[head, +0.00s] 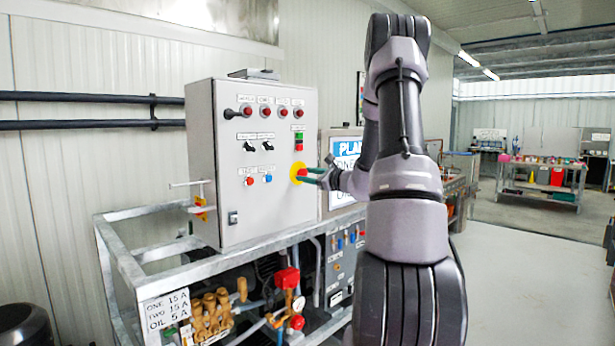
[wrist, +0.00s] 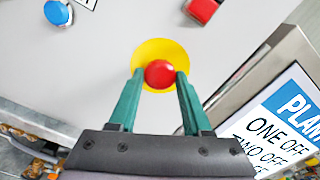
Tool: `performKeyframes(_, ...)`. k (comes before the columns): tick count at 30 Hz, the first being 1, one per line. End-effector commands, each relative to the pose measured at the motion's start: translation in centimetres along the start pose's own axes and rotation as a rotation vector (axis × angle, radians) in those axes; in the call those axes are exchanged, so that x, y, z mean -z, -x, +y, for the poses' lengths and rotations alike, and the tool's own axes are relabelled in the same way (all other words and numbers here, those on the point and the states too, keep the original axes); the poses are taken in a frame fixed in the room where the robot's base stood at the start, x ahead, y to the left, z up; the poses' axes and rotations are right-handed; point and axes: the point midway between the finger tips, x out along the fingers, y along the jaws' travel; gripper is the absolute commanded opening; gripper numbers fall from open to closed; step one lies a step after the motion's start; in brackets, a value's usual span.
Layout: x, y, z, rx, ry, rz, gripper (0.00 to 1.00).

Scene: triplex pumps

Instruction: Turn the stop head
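The stop head is a round red mushroom button (wrist: 159,74) in front of a yellow disc (wrist: 160,47) on the grey cabinet's front. In the head view the yellow disc (head: 297,172) shows at the cabinet's lower right, with the red head largely hidden by my fingers. My gripper (wrist: 160,75) has two green fingers, one on each side of the red head, with their tips close against its sides. It also shows in the head view (head: 307,175), reaching the disc from the right. The fingers look closed on the head; any thin gap is hard to see.
The grey control cabinet (head: 240,215) carries several lamps, switches and buttons, including a blue button (wrist: 57,12) and a red one (wrist: 203,9). A display panel (head: 345,160) stands right of it. Pipes and a gauge (head: 298,304) sit below. The floor at right is clear.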

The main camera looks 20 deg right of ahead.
Motion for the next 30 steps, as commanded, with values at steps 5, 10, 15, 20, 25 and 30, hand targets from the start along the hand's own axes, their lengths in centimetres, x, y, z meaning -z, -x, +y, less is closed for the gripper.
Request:
performKeyframes(5,0.00,-0.01,0.05,-0.001,-0.077,0.001,0.00)
performKeyframes(10,-0.05,-0.06,0.11,-0.002,-0.277,-0.001,0.00)
performKeyframes(15,-0.02,-0.03,0.07,-0.001,-0.429,0.000,0.00)
performKeyframes(20,-0.03,-0.03,0.05,-0.001,-0.473,0.000,0.00)
performKeyframes(25,-0.04,-0.03,0.03,-0.001,-0.473,-0.001,0.00)
performKeyframes(30,-0.04,-0.03,0.03,-0.001,-0.472,-0.001,0.80)
